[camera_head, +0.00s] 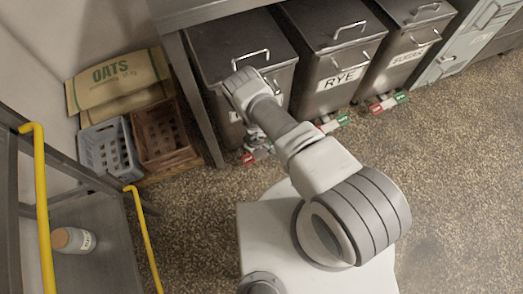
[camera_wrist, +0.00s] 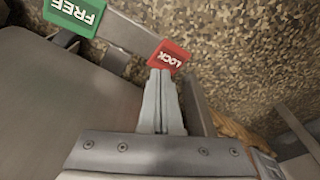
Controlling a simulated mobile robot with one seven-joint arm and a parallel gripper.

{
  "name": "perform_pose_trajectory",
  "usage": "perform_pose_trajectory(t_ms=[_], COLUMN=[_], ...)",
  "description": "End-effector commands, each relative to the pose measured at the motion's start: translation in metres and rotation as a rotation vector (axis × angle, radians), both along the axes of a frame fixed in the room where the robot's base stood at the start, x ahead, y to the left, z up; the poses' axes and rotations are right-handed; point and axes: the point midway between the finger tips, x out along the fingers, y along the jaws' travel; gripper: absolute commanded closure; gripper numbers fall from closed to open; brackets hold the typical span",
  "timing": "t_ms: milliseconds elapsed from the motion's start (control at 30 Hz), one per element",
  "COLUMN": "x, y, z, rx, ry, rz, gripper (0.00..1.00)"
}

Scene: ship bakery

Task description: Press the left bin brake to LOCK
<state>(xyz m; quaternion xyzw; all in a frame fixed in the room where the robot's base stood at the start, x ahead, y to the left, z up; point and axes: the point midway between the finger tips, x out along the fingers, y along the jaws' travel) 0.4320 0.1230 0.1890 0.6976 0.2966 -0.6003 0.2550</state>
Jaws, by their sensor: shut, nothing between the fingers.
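The left bin (camera_head: 225,35) is a dark metal bin under the counter edge, its front label mostly hidden by my arm. Its brake bar has a red LOCK pad (camera_wrist: 172,55) and a green FREE pad (camera_wrist: 76,14). In the head view the red pad (camera_head: 249,159) shows low in front of the bin, and the green pad is hidden behind my arm. My gripper (camera_wrist: 160,73) is shut and empty, its fingertips right at the near edge of the red LOCK pad. I cannot tell whether they touch it. In the head view my gripper (camera_head: 262,142) is partly hidden.
The RYE bin (camera_head: 305,40) and SUGAR bin (camera_head: 400,45) stand to the right with similar red and green pedals. A counter leg (camera_head: 200,105), a brown crate (camera_head: 165,135), a grey crate (camera_head: 108,150) and an OATS sack (camera_head: 115,82) are at left. Open speckled floor lies right.

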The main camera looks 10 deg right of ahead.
Motion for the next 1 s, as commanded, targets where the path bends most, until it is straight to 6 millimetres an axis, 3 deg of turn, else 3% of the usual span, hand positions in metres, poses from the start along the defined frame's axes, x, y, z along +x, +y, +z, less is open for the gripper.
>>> perform_pose_trajectory(t_ms=[400, 1000], x=[0.000, 0.000], y=[0.000, 0.000], z=[0.030, 0.030], rx=[0.000, 0.000], ry=[0.000, 0.000], rz=[0.001, 0.000], gripper=[1.00, 1.00])
